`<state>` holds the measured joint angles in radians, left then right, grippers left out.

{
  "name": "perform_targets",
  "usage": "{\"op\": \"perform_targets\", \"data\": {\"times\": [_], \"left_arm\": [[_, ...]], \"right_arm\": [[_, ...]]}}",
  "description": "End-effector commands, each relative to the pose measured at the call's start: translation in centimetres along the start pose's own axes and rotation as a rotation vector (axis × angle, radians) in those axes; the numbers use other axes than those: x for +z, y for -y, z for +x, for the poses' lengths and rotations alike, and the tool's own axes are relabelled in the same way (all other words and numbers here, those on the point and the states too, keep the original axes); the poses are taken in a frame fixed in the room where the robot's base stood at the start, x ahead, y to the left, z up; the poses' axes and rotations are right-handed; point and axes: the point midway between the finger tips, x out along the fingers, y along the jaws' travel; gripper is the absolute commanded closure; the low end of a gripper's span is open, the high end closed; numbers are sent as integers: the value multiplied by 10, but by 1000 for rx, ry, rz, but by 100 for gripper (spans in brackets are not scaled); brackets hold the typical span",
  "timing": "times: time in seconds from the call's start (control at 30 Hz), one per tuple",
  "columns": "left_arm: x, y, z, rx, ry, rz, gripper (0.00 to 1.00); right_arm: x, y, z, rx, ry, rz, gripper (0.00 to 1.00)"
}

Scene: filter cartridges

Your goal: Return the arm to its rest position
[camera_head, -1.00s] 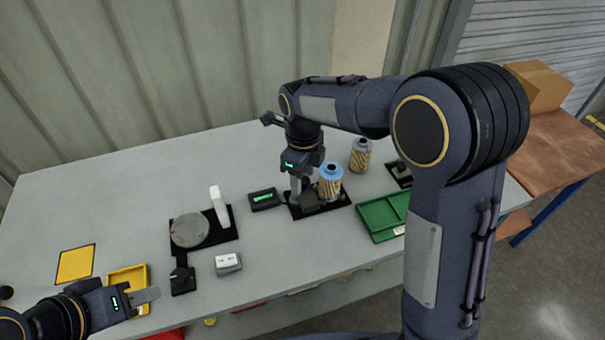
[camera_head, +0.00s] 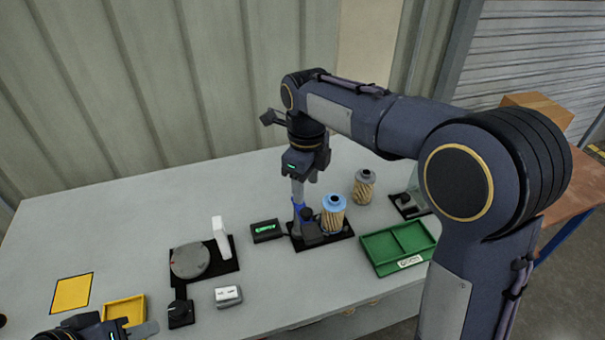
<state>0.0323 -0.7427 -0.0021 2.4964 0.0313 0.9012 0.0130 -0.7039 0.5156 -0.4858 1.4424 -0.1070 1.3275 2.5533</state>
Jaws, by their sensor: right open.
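My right gripper (camera_head: 299,192) hangs pointing down above the left part of a black fixture (camera_head: 340,236), by a blue and grey upright part (camera_head: 298,212). It is open; whether its fingertips touch that part cannot be told. A filter cartridge with a blue top (camera_head: 333,215) stands upright on the fixture, just right of the gripper. A second cartridge with a grey top (camera_head: 364,187) stands on the table behind it. My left gripper (camera_head: 140,330) is at the bottom left edge, partly cut off; its jaw opening cannot be made out.
A green divided tray (camera_head: 398,247) lies right of the fixture. A small black display box (camera_head: 266,230) sits left of it. A round grey plate on a black base (camera_head: 189,261), a white upright block (camera_head: 220,238), a yellow tray (camera_head: 124,309) and a yellow mat (camera_head: 72,293) are further left.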

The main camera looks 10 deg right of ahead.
Motion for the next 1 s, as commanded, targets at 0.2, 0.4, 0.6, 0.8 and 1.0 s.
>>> {"op": "perform_targets", "data": {"times": [0.2, 0.4, 0.6, 0.8, 1.0], "left_arm": [[0, 0, 0, 0, 0, 0, 64], [0, 0, 0, 0, 0, 0, 64], [0, 0, 0, 0, 0, 0, 64], [0, 0, 0, 0, 0, 0, 64], [0, 0, 0, 0, 0, 0, 64]], "right_arm": [[-4, 1, 0, 7, 9, -19, 50], [-55, -1, -8, 57, 141, -307, 50], [-129, -28, -16, -49, 360, -851, 50], [-186, -74, -11, -337, 420, -1398, 50], [-217, -113, 9, -599, 283, -1827, 50]]}}
